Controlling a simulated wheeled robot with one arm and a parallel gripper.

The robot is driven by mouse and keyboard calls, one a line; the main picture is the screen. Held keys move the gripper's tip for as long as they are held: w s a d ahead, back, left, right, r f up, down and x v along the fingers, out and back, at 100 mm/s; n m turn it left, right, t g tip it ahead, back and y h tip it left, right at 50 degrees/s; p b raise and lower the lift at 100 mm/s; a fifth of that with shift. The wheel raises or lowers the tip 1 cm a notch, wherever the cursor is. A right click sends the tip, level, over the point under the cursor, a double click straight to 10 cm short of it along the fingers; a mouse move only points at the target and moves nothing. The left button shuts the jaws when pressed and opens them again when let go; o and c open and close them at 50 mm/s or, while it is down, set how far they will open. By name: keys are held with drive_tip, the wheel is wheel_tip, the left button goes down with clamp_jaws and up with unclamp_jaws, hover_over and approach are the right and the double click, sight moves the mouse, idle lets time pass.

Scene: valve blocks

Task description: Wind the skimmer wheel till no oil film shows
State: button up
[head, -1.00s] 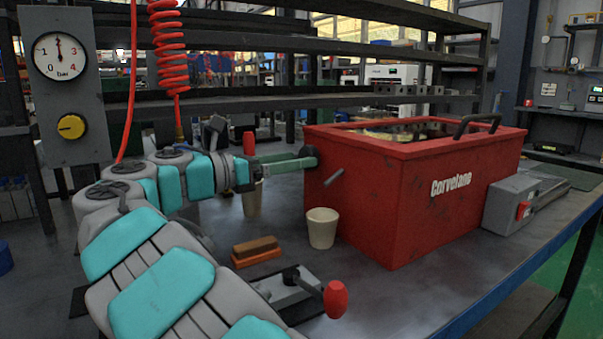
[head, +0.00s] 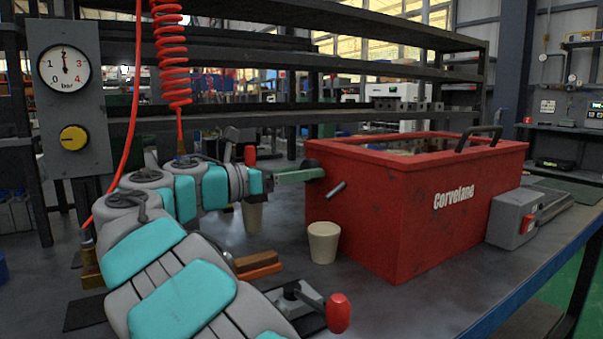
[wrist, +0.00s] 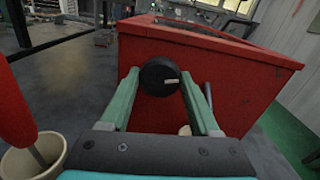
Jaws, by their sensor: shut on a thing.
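The skimmer wheel is a black round knob (wrist: 158,77) with a pale mark, on the side wall of the red Corvelane tank (head: 430,215). My gripper (wrist: 158,86) has its two green fingers on either side of the wheel and is shut on it. In the head view my gripper (head: 308,174) reaches the tank's left wall. The tank is open at the top. Only a thin strip of its inside shows, pale and brownish, so I cannot tell whether an oil film is there.
A short metal pipe (head: 337,189) sticks out of the tank above a beige cup (head: 323,242). Another cup (head: 252,216), a brown block (head: 257,264) and a red-knobbed lever (head: 338,313) stand near my arm. A grey switch box (head: 513,222) sits at the tank's right.

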drive_tip(key=c, duration=0.5)
drive_tip(key=shift+r+p, duration=0.15)
drive_tip(key=shift+p, duration=0.2)
drive_tip(key=m+p, duration=0.1)
drive_tip(key=p, duration=0.2)
drive_tip(key=shift+d+r, duration=0.1)
drive_tip(key=shift+r, duration=0.2)
drive_tip(key=shift+m+p, duration=0.8)
drive_tip(key=shift+p, duration=0.45)
drive_tip(key=shift+f+m+b, duration=0.2)
drive_tip(key=shift+m+b, duration=0.2)
drive_tip(key=shift+m, duration=1.7)
drive_tip(key=shift+f+m+b, duration=0.15)
drive_tip(key=shift+m+b, duration=0.3)
drive_tip(key=shift+m, duration=1.65)
drive_tip(key=shift+f+m+b, duration=0.2)
drive_tip(key=shift+m+b, duration=0.2)
drive_tip(key=shift+m, duration=1.7)
